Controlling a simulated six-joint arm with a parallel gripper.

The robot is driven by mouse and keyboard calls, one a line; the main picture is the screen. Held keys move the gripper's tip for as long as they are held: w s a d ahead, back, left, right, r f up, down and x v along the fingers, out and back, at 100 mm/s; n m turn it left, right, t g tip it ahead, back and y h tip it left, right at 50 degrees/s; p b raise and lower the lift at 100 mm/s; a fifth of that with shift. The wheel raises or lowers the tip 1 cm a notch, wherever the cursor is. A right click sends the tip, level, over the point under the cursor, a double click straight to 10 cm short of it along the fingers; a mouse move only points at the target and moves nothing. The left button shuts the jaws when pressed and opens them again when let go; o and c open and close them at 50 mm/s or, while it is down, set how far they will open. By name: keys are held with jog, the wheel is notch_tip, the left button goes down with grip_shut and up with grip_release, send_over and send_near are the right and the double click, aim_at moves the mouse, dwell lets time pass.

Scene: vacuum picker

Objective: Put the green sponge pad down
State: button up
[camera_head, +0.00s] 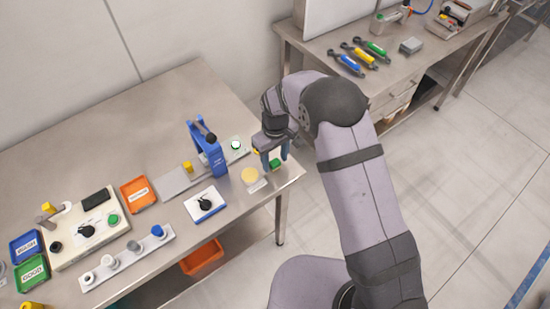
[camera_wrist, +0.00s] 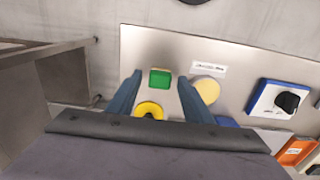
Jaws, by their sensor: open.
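The green sponge pad (camera_wrist: 160,78) is a small green block with a yellow edge. In the wrist view it lies on the metal table just beyond and between my fingertips, clear of both. In the head view it shows as a green patch (camera_head: 275,163) near the table's right corner, partly by my fingers. My gripper (camera_head: 275,155) is open above that corner, its two blue fingers pointing down, and it also shows in the wrist view (camera_wrist: 162,82). Nothing is seen held between the fingers.
A pale yellow round pad (camera_head: 249,175) and a white label (camera_wrist: 209,69) lie beside the green pad. A blue press (camera_head: 207,150) and a white-topped box with a black knob (camera_head: 205,204) stand to the left. The table's right edge is close.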

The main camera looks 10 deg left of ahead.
aim_at(278, 163)
notch_tip(278, 163, up, 12)
jog(key=b, duration=0.4)
jog(key=shift+r, duration=0.2)
jog(key=shift+d, duration=0.1)
jog(key=s+d+m, duration=0.2)
jog(key=s+d, duration=0.1)
jog(key=d, duration=0.4)
jog(key=s+d+m, duration=0.2)
jog(key=s+d, duration=0.2)
jog(key=d, duration=0.3)
jog(key=s+d+f+m, duration=0.2)
jog(key=s+d+m, duration=0.3)
jog(key=s+d, duration=0.4)
jog(key=s, duration=0.4)
jog(key=shift+f, duration=0.4)
jog(key=shift+c, duration=0.5)
